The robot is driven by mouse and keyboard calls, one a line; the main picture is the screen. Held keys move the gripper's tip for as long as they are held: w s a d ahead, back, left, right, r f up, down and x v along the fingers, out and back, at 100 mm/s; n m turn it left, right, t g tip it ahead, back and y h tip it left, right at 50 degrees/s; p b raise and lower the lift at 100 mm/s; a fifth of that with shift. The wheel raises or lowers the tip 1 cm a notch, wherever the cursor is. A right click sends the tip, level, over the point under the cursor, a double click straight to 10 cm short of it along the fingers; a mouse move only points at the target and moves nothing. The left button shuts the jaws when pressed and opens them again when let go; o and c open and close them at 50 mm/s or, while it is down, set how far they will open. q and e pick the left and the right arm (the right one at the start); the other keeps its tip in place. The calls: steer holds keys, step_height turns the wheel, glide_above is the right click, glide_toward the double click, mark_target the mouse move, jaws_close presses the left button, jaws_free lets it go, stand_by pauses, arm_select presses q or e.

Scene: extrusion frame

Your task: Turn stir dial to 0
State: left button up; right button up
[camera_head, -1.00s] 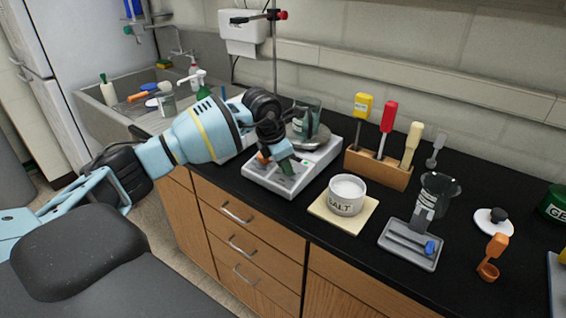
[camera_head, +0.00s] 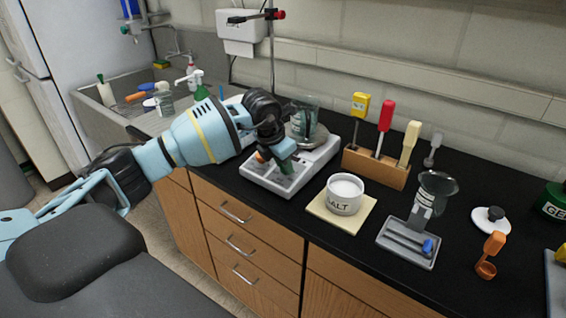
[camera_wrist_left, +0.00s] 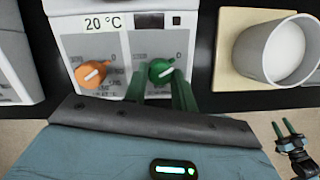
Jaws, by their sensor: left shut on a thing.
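The stir hotplate (camera_head: 262,182) stands on the black counter with a glass beaker (camera_head: 304,122) on its plate. In the left wrist view its front panel (camera_wrist_left: 140,45) carries a green dial (camera_wrist_left: 161,69) at right and an orange dial (camera_wrist_left: 92,73) at left. The green dial's white mark slants toward the upper right, where a 0 is printed. My left gripper (camera_wrist_left: 168,84), with green fingers, is shut on the green dial; it also shows over the panel in the head view (camera_head: 287,165). My right gripper (camera_wrist_left: 286,128) shows at the lower right of the wrist view, fingers apart, empty.
A salt jar (camera_head: 344,194) on a cream pad (camera_head: 318,206) stands just right of the hotplate. A wooden rack (camera_head: 375,168) with several tools is behind it. A grey tray (camera_head: 392,253) and beaker (camera_head: 433,193) stand farther right. A sink (camera_head: 100,118) is left.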

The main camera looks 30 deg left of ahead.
arm_select(q)
steer(key=o, duration=1)
steer(key=shift+s+a+r, duration=0.1)
steer(key=shift+s+r, duration=0.05)
steer(key=shift+r, duration=0.4)
steer(key=v, duration=0.6)
steer(key=shift+s+r, duration=0.15)
steer(key=shift+r, duration=0.15)
